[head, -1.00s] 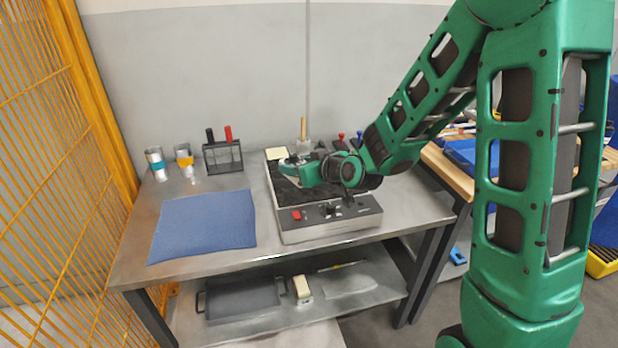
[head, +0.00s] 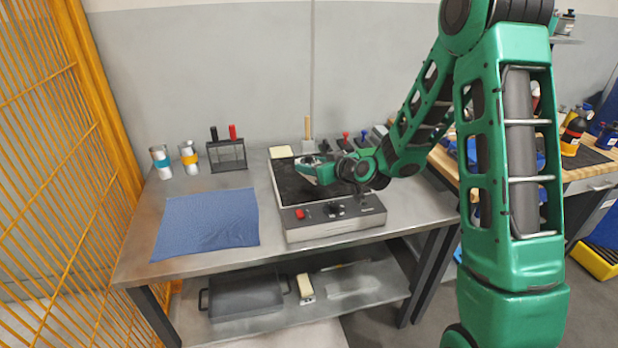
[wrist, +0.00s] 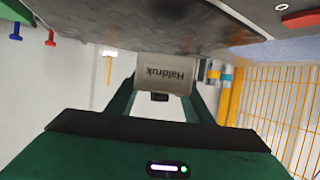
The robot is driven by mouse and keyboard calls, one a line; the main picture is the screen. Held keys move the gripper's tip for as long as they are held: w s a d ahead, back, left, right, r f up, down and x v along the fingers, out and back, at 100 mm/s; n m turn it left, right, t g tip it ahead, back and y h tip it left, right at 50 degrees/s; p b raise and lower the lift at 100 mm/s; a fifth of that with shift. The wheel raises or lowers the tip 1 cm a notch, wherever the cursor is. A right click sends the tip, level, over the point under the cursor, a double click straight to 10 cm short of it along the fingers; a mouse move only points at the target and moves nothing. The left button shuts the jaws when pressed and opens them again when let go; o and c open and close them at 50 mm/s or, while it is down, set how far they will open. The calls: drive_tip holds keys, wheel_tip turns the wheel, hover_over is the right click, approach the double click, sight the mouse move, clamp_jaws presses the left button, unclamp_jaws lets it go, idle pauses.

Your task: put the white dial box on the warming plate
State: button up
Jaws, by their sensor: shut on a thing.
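The warming plate (head: 284,187) is a flat box with a black top and a grey front panel with a red switch and dark knobs. It stands on the metal table. My gripper (head: 311,163) is over the rear part of the black top. In the wrist view my gripper (wrist: 160,85) is shut on the white dial box (wrist: 165,72), which has dark lettering and a black knob. The box is very close to the dark plate surface in that view; I cannot tell whether it touches. In the head view the fingers mostly hide the box.
A blue mat (head: 205,222) lies left of the plate. A cream block (head: 281,152) sits at the plate's back left. A dark tray (head: 245,296) is on the lower shelf. A yellow mesh fence (head: 50,150) is at left.

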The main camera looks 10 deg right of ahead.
drive_tip(key=shift+w+d+f, duration=0.1)
drive_tip(key=shift+d+f, duration=0.05)
drive_tip(key=shift+f, duration=1.9)
drive_tip(key=o, duration=1.2)
drive_tip(key=v, duration=1)
drive_tip(key=shift+s+d+r, duration=0.15)
drive_tip(key=shift+s+d, duration=0.05)
drive_tip(key=shift+s, duration=0.1)
drive_tip(key=shift+s+d+r, duration=0.2)
drive_tip(key=shift+s+r, duration=0.05)
drive_tip(key=shift+s, duration=0.3)
